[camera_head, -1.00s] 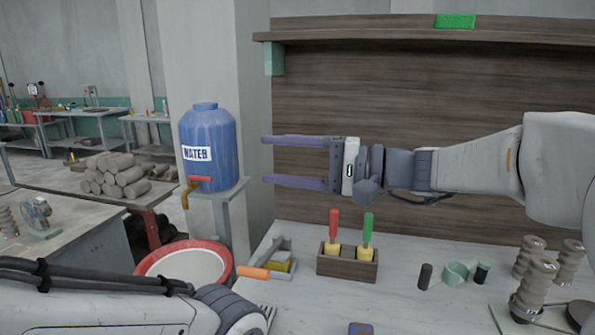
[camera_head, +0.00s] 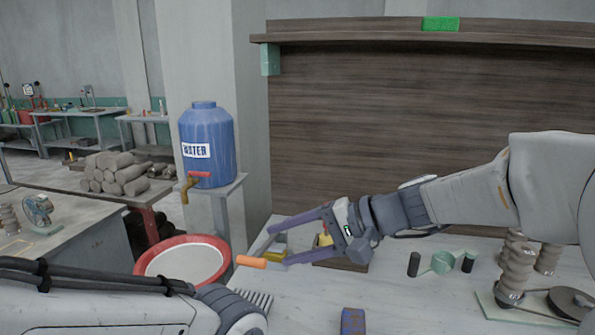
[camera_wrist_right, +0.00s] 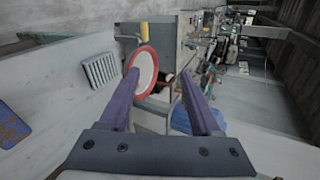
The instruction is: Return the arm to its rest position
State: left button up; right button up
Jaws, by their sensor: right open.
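My right gripper (camera_head: 277,246) is open and empty, low over the left part of the white worktable (camera_head: 310,295). Its two purple fingers point left and slightly down in the head view. In the right wrist view the fingers (camera_wrist_right: 160,76) are spread with nothing gripped between them. My right arm comes in from the right edge. The wooden tool block (camera_head: 345,265) is partly hidden behind the gripper. An orange-handled tool (camera_head: 252,262) shows close by the fingertips; contact cannot be told. Part of my left arm crosses the lower left, its gripper out of view.
A red-rimmed basin (camera_head: 150,250) stands left of the table, below a blue water container (camera_head: 207,145). A blue item (camera_head: 352,321) lies at the front. A shelf (camera_head: 350,37) runs above.

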jog(key=s+d+f+n+h, duration=0.2)
jog(key=s+d+f+h, duration=0.3)
jog(key=d+f, duration=0.55)
jog(key=s+d+f+n+h, duration=0.2)
jog(key=s+d+f+h, duration=0.2)
jog(key=d+f+h, duration=0.45)
jog(key=s+a+f+n+g+y+b, duration=0.1)
jog(key=s+a+f+n+b, duration=0.25)
jog(key=f+b, duration=0.8)
jog(key=s+a+f+n+g+y+b, duration=0.15)
jog(key=s+a+f+b, duration=0.35)
jog(key=f+b, duration=0.6)
jog(key=s+a+f+n+g+b, duration=0.1)
jog(key=s+a+f+n+b, duration=0.3)
jog(key=f+b, duration=0.65)
notch_tip(320, 180, up, 37)
jog(key=m+p, duration=0.1)
jog(key=p, duration=3.3)
jog(key=shift+s+a+r, duration=0.2)
jog(key=shift+s+a, duration=0.05)
jog(key=shift+s, duration=0.2)
